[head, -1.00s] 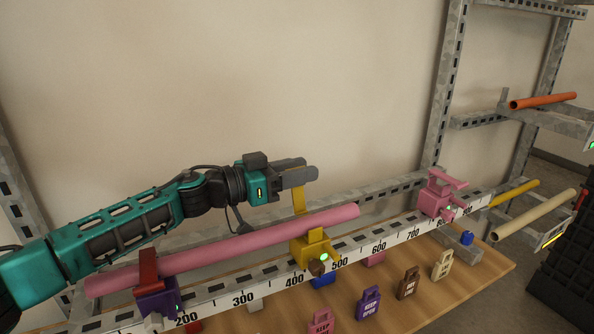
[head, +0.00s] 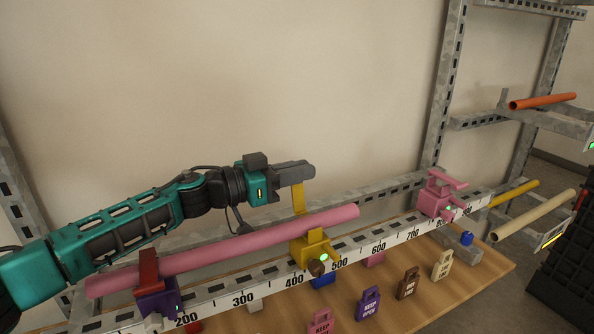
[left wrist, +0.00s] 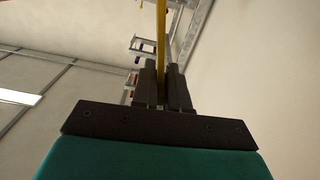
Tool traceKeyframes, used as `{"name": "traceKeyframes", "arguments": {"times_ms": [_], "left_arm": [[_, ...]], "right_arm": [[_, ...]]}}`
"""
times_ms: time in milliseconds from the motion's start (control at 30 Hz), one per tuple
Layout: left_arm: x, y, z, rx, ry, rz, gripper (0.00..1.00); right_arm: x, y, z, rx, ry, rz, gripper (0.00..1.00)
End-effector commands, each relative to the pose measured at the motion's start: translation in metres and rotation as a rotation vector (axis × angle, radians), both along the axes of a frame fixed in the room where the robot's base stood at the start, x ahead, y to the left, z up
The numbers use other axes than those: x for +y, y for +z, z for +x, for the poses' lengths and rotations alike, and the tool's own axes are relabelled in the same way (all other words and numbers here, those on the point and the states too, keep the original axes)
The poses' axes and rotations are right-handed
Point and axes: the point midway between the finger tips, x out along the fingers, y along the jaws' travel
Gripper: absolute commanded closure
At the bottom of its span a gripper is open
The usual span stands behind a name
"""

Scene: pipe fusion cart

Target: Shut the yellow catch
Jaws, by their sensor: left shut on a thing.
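The yellow catch (head: 314,249) sits on the rail near the 400 to 500 marks, with a green light on its front. Its yellow lever (head: 298,199) stands upright behind the pink pipe. My left gripper (head: 303,172) is shut on the top of this lever. In the left wrist view the yellow lever (left wrist: 161,50) runs between the two dark fingers (left wrist: 163,85). The pink pipe (head: 230,243) lies along the rail, through the yellow catch and the purple catch (head: 157,297). My right gripper is not in view.
A pink catch (head: 436,200) stands at the rail's right end. Purple, brown and cream tags (head: 368,302) stand on the wooden table (head: 420,303) in front of the rail. A metal rack (head: 441,100) with orange, yellow and cream pipes is at the right.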

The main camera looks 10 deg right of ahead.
Motion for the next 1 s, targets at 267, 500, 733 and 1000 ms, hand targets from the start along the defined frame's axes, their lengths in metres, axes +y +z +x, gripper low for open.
{"name": "traceKeyframes", "arguments": {"times_ms": [267,500,733,1000], "left_arm": [[0.000,0.006,-0.005,-0.083,0.007,0.029,1.00],[-0.004,0.009,-0.017,-0.245,0.007,0.083,1.00],[-0.008,0.008,-0.029,-0.408,0.008,0.134,1.00],[-0.011,0.007,-0.039,-0.540,0.010,0.178,1.00]], "right_arm": [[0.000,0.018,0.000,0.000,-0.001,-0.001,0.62],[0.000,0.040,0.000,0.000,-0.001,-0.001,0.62],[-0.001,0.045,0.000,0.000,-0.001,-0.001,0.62],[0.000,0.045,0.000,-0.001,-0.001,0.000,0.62]]}}
